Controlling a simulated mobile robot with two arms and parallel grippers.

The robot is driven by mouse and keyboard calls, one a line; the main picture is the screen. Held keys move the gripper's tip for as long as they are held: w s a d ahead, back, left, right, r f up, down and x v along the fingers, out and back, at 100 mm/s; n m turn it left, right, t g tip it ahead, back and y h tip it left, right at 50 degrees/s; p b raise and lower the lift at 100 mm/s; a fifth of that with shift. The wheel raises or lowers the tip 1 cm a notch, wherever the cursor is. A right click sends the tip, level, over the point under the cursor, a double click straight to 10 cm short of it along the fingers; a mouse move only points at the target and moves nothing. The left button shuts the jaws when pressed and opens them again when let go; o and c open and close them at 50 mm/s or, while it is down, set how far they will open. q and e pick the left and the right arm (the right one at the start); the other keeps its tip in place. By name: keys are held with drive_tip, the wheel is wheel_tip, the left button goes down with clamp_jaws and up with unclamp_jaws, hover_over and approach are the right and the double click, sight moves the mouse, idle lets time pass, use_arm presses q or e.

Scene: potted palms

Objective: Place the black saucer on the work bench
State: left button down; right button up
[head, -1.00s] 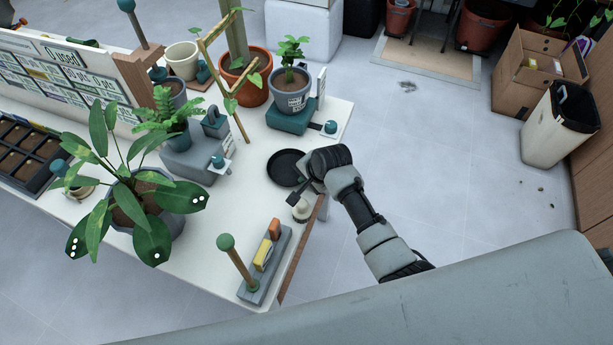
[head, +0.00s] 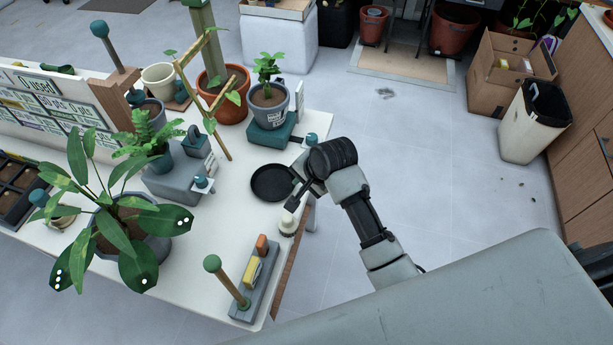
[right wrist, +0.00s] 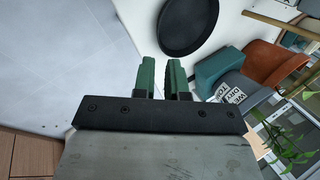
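The black saucer (head: 270,183) is a shallow round dish lying on the white top of the work bench (head: 222,225), near its right edge. It also shows in the right wrist view (right wrist: 188,22), just beyond the fingertips. My right gripper (head: 298,187) is at the saucer's right side and hides a little of its rim in the head view. In the right wrist view its two green fingers (right wrist: 162,76) are apart with a narrow empty gap between them, and the saucer looks clear of them. My left gripper is not in view.
A potted seedling (head: 268,95) on a green block stands behind the saucer. A grey scale-like block (head: 172,183) is to its left. A white-knobbed item (head: 288,224) and a grey tray (head: 257,282) with small blocks are in front. A large leafy plant (head: 125,235) stands front left.

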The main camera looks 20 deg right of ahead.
drive_tip(key=s+d+f+n+g+h, duration=0.1)
drive_tip(key=s+d+f+n, duration=0.1)
drive_tip(key=s+f, duration=0.5)
drive_tip(key=s+d+f+n, duration=0.1)
drive_tip(key=s+f+n, duration=0.15)
drive_tip(key=f, duration=0.85)
drive_tip(key=s+d+f+n+g+h, duration=0.1)
drive_tip(key=s+d+f+n, duration=0.1)
drive_tip(key=s+f, duration=0.5)
drive_tip(key=s+d+f+n, duration=0.1)
drive_tip(key=s+f+n, duration=0.1)
drive_tip(key=s+f, duration=0.3)
drive_tip(key=s+d+f+n+g, duration=0.1)
drive_tip(key=s+d+f+n, duration=0.1)
drive_tip(key=s, duration=1)
drive_tip(key=s+d+f+n+h, duration=0.1)
drive_tip(key=s+f+n, duration=0.2)
drive_tip(key=s+f, duration=0.4)
drive_tip(key=shift+s+d+f, duration=0.3)
drive_tip(key=shift+s+d, duration=0.05)
drive_tip(key=shift+s, duration=0.6)
drive_tip(key=shift+f, duration=0.1)
